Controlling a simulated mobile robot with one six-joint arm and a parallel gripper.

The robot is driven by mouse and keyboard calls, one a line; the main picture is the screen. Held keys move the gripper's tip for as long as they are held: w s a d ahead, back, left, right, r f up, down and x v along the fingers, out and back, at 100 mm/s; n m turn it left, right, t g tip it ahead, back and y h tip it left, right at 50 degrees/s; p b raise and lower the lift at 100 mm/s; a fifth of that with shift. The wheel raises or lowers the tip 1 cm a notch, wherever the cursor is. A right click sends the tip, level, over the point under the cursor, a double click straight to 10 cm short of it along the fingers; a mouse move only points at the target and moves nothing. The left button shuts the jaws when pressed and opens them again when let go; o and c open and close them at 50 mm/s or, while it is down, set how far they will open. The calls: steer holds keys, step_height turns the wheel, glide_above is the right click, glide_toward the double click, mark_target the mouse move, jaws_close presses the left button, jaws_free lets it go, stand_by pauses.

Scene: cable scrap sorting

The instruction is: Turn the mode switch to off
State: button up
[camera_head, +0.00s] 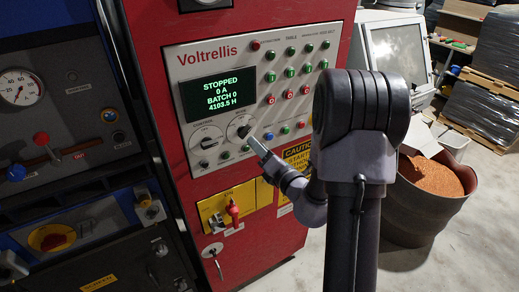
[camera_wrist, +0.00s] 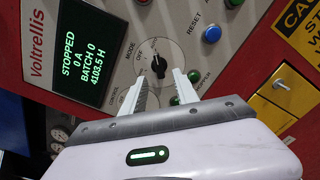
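The mode switch (camera_wrist: 158,63) is a black rotary knob on a round pale dial, under the "MODE" label in the wrist view. In the head view the mode switch (camera_head: 239,125) is right of the control knob, partly covered by my gripper. My gripper (camera_wrist: 158,82) is open and empty, with two pale fingers pointing at the dial, their tips either side of the knob's lower end. I cannot tell whether they touch it. In the head view my gripper (camera_head: 248,136) is at the panel.
The display (camera_head: 219,97) reads STOPPED, 0 A, BATCH 0. The control knob (camera_head: 207,143) sits left of the mode switch. Several buttons surround it, including a blue one (camera_wrist: 211,34). A red-handled switch (camera_head: 233,210) on yellow is below. A bin of orange granules (camera_head: 431,177) stands right.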

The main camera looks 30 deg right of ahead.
mark_target(246, 134)
steer(key=shift+w+a+p, duration=0.2)
steer(key=shift+w+p, duration=0.9)
steer(key=shift+w, duration=2.15)
jaws_close()
